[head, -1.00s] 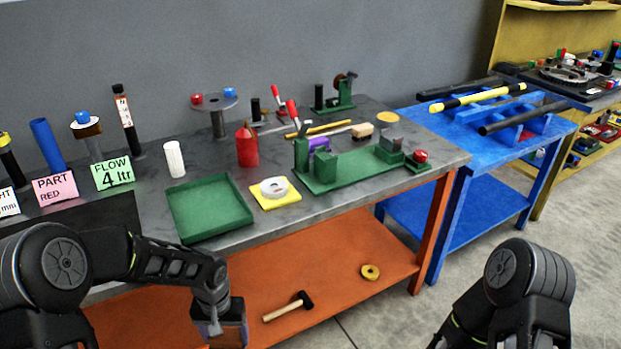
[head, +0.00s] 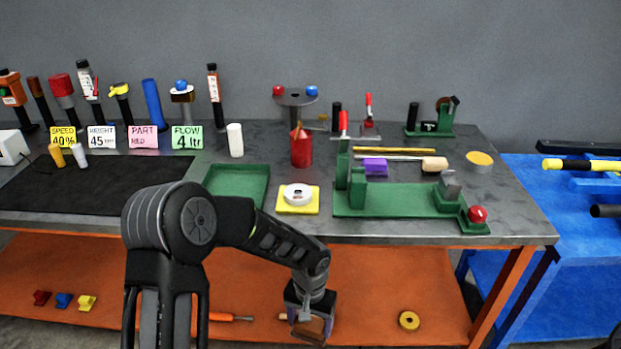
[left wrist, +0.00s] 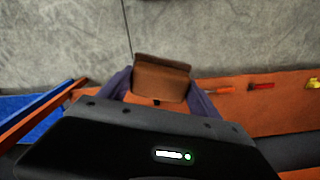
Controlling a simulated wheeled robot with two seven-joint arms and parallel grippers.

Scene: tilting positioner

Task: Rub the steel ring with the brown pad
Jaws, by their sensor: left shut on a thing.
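The steel ring (head: 298,193), pale and round, lies flat on a yellow square mat (head: 284,209) near the front edge of the grey bench. My left gripper (head: 309,322) hangs in front of the bench, below its top and apart from the ring. It is shut on the brown pad (left wrist: 161,78), a block that sits between the fingers in the left wrist view. In the head view the pad is small and dark, partly covered by the gripper. My right gripper is out of view.
A green tray (head: 262,171) stands left of the mat, and a green fixture (head: 400,204) with a red knob stands right of it. A red can (head: 301,150) is behind the mat. The orange lower shelf (head: 375,270) holds a yellow ring (head: 409,320).

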